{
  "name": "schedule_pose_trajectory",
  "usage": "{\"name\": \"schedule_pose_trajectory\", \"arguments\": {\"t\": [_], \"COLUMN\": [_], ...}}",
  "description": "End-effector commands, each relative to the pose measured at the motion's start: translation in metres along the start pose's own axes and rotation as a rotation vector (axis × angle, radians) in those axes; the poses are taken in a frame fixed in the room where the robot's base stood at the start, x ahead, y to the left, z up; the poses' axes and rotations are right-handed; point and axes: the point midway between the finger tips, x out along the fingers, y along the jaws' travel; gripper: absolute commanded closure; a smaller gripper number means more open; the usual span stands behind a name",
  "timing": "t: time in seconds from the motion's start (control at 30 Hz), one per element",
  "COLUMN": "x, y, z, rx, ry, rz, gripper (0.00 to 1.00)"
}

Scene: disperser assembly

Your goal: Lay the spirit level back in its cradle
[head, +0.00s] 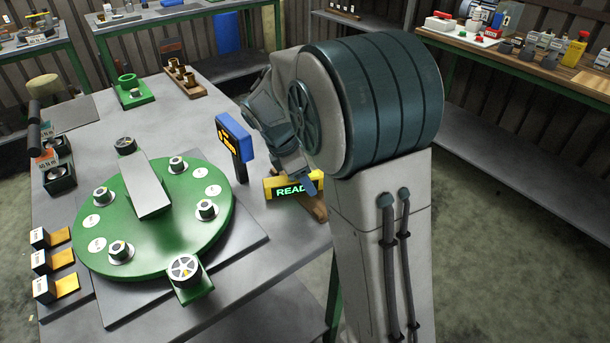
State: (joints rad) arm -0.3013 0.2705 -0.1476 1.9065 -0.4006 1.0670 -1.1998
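The spirit level (280,189) is a yellow bar with a lit green display reading "READ", its right end covered by my gripper. It is at the right edge of the table, beside a brown wooden piece (319,208) that looks like the cradle. I cannot tell whether the level rests in the cradle or is held just above it. My gripper (309,184) points down at the level's right end, with a blue fingertip in front of it. The other finger is hidden, so its opening does not show.
A green round disperser plate (150,245) with several fittings fills the table's middle. A blue handheld tool with an orange display (234,137) stands left of my gripper.

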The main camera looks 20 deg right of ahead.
Motion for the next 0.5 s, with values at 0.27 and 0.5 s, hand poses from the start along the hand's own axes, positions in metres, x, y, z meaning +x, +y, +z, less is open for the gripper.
{"name": "schedule_pose_trajectory", "arguments": {"t": [0.27,0.5], "x": [-0.003,-0.038], "y": [0.0,0.001], "z": [0.001,0.002], "rx": [0.0,0.0], "ry": [0.0,0.002], "rz": [0.001,0.004], "gripper": [0.47,0.47]}}
